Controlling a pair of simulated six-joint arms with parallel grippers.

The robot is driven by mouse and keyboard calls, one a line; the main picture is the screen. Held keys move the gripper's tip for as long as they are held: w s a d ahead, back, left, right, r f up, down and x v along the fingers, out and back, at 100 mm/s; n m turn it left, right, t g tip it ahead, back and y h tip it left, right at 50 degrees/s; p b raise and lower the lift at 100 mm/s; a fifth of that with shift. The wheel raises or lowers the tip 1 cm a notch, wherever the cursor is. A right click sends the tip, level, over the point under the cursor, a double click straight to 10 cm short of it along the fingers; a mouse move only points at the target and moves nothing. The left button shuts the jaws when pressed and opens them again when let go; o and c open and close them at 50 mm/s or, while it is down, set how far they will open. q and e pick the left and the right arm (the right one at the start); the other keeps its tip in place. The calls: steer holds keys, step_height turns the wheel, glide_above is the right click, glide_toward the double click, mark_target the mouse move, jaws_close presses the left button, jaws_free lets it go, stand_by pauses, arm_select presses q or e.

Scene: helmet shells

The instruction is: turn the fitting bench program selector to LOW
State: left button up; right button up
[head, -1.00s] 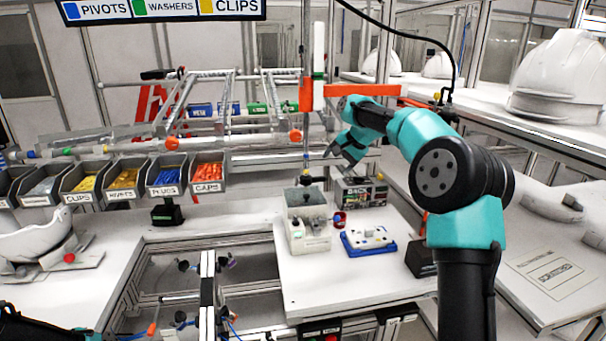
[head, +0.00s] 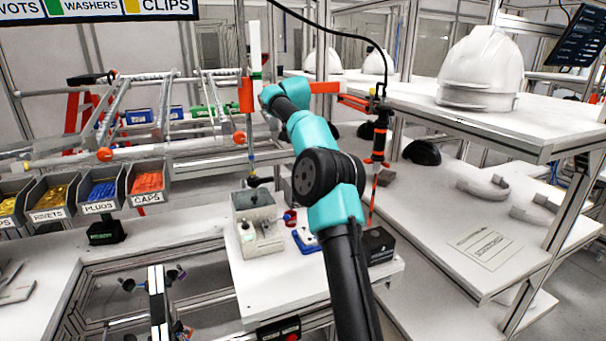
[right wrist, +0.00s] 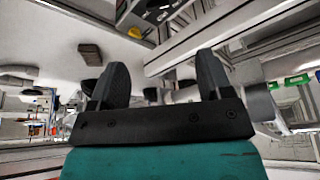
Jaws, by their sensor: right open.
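In the head view my right arm crosses the middle of the picture, and its gripper is hidden behind its own links. The right wrist view shows that gripper (right wrist: 160,82) with its two dark fingers spread wide and nothing between them. A grey-white box unit (head: 258,225) stands on the white bench (head: 285,295), left of my right arm. I cannot make out which part is the program selector, and no LOW marking is readable. My left gripper is not in view.
A blue tray (head: 304,240) and a black box (head: 378,245) flank my right arm on the bench. An orange-and-black hanging tool (head: 379,140) is to its right. Bins of caps (head: 147,183) and plugs (head: 101,191) stand at left. A white helmet (head: 480,65) sits on the right shelf.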

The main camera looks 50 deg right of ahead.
steer(key=shift+d+r, duration=0.15)
steer(key=shift+d, duration=0.1)
steer(key=x, duration=1.7)
steer(key=shift+s+d, duration=0.1)
steer(key=shift+d, duration=0.25)
steer(key=c, duration=0.9)
